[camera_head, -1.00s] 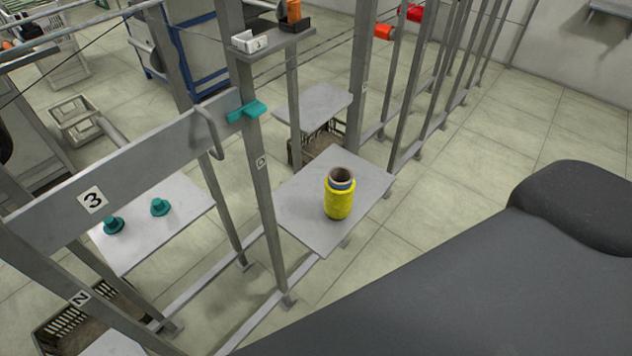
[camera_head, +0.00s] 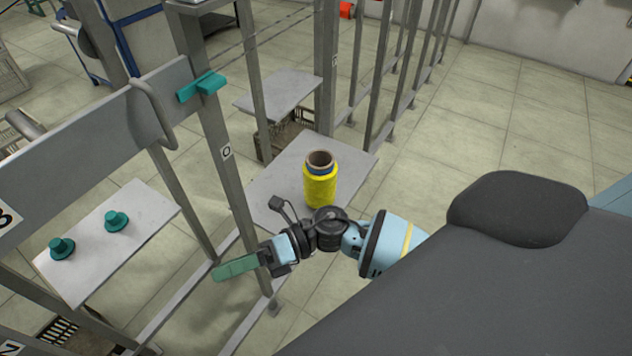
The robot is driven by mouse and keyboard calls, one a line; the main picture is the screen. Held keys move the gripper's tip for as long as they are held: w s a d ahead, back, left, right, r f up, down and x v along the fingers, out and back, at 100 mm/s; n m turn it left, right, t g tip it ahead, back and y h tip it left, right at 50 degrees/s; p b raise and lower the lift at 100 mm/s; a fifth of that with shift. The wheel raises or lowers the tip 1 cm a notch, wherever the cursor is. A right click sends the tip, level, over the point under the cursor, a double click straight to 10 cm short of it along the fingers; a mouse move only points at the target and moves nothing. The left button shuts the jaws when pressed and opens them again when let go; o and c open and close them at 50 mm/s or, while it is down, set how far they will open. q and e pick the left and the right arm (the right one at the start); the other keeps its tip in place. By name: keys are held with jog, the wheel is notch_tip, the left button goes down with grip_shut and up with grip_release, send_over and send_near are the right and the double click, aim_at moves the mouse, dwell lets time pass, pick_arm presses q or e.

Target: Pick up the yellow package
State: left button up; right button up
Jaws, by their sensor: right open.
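The yellow package (camera_head: 320,188) is an upright yellow spool with a blue band and a brown tube at its top. It stands on a grey shelf plate (camera_head: 283,172) at the middle of the view. My right gripper (camera_head: 222,270) has green fingers and is open and empty. It points left, below and to the left of the package in the picture, apart from it. My right wrist shows just below the package and hides part of the shelf's near edge. My left gripper is not in view.
A grey upright post (camera_head: 222,150) stands left of the shelf, close to my right gripper in the picture. A teal clip (camera_head: 201,86) sits on it. More posts stand behind. Open floor (camera_head: 510,120) lies to the right.

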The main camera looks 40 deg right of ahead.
aim_at(320, 168)
jog(key=w+d+f+n+g+h+b, duration=0.45)
jog(key=w+d+n+h, duration=0.25)
jog(key=d+n+h, duration=0.4)
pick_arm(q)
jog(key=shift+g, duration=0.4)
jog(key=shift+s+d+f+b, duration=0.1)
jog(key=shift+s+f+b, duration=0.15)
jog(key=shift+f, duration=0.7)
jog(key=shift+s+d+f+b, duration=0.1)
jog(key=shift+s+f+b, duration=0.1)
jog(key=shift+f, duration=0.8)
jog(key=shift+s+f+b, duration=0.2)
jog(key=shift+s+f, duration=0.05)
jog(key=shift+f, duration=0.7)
pick_arm(e)
jog(key=shift+w+d+r+n+t+h, duration=0.2)
jog(key=shift+w+d+r+n+h, duration=0.5)
jog(key=shift+d, duration=2.35)
jog(key=shift+w+d+r+n+t+h, duration=0.2)
jog(key=shift+w+d+r+h, duration=1)
jog(key=shift+d, duration=1.9)
jog(key=shift+w+d+r+n+t+h, duration=0.15)
jog(key=shift+w+d+r+n+h, duration=0.3)
jog(key=shift+w+d+h, duration=1.85)
